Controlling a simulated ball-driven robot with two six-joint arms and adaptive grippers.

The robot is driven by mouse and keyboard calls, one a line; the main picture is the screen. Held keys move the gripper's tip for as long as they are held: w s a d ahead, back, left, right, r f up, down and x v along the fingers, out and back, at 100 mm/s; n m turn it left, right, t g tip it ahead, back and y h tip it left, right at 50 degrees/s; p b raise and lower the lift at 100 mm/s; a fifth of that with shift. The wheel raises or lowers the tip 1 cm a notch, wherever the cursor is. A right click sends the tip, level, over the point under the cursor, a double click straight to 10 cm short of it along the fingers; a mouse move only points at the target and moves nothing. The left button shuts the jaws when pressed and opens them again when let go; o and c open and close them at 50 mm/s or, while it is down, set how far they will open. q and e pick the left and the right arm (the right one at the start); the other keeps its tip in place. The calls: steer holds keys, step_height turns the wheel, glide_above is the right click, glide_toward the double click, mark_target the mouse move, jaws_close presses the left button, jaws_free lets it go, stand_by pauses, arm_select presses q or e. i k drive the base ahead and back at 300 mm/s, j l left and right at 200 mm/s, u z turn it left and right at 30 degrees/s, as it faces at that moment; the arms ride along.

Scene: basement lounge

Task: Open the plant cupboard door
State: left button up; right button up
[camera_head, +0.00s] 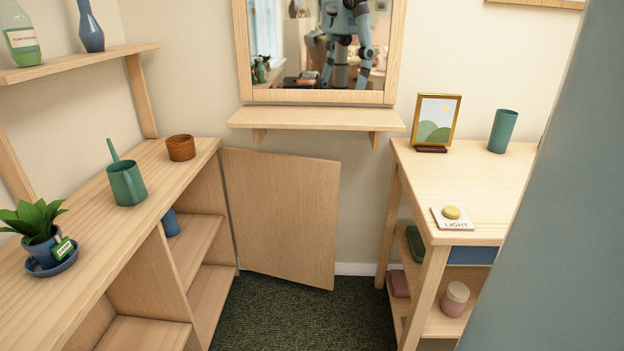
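The plant cupboard (100,225) is the wooden unit along the left side. Its plain wooden door (285,215) stands wide open, swung out from the cupboard's far end and facing me in front of the back wall. No handle shows on the face I see. The cupboard's open front shows inner shelves (190,245) and part of a blue pot (171,222). A potted plant (40,222) with a green tag, a green watering can (127,184) and a brown pot (181,148) stand on its top. Neither of my grippers is in view, and nothing touches the door.
A wooden table (480,195) at right holds a picture frame (436,121), green cup (502,131) and LIGHT button (452,213). A mirror (340,45) hangs above a narrow shelf (318,121). A large blue-grey surface (560,220) blocks the right edge. Dark carpet (285,320) between is clear.

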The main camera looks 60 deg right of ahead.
mark_target(283, 208)
steer(key=l+z, duration=0.15)
steer(key=z, duration=0.25)
steer(key=i+l+z, duration=0.1)
steer(key=z, duration=0.35)
steer(key=i+z, duration=0.15)
steer(key=z, duration=0.25)
steer(key=i+l+z, duration=0.1)
steer(key=z, duration=0.35)
